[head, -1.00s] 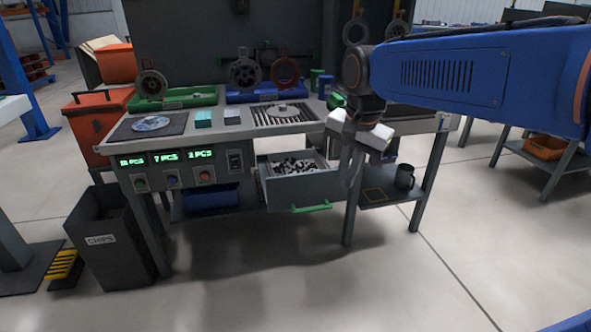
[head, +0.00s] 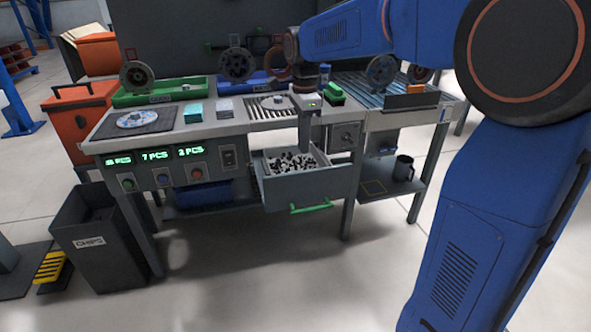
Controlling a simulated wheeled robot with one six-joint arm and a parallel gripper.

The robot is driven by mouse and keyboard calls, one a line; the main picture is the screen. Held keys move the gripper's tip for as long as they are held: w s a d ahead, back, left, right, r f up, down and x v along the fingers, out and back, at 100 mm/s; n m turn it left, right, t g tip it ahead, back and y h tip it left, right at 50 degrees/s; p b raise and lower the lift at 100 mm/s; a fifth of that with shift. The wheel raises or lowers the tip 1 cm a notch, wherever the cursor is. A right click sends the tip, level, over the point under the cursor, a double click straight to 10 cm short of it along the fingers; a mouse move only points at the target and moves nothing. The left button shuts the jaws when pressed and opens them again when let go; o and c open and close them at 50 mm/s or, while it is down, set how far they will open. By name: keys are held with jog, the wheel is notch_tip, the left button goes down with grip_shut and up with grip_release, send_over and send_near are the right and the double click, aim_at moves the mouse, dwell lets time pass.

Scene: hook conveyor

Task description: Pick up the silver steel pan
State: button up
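A round silver piece (head: 276,101) lies on the slatted panel of the bench, partly hidden by my gripper. It looks like a shallow dish, but I cannot tell surely that it is the steel pan. My gripper (head: 304,145) points down in front of the bench edge, to the right of the silver piece, and appears above the open drawer (head: 312,191). Its fingers show edge-on and their gap is not clear. I see nothing held in it. A silver and blue disc (head: 137,119) lies on a dark mat at the left.
The drawer is pulled out and holds many small black and white bits. A green tray (head: 160,95) and upright round parts stand along the back. A CHIPS bin (head: 105,250) stands at the left. A dark mug (head: 403,168) sits on the lower shelf. Floor in front is clear.

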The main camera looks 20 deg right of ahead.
notch_tip(320, 180, down, 9)
jog(key=shift+r, duration=0.2)
jog(key=shift+d+f, duration=0.2)
jog(key=shift+f, duration=1.15)
jog(key=shift+d+f, duration=0.2)
jog(key=shift+f, duration=1.1)
grip_shut()
jog(key=shift+w, duration=0.1)
jog(key=shift+r, duration=0.15)
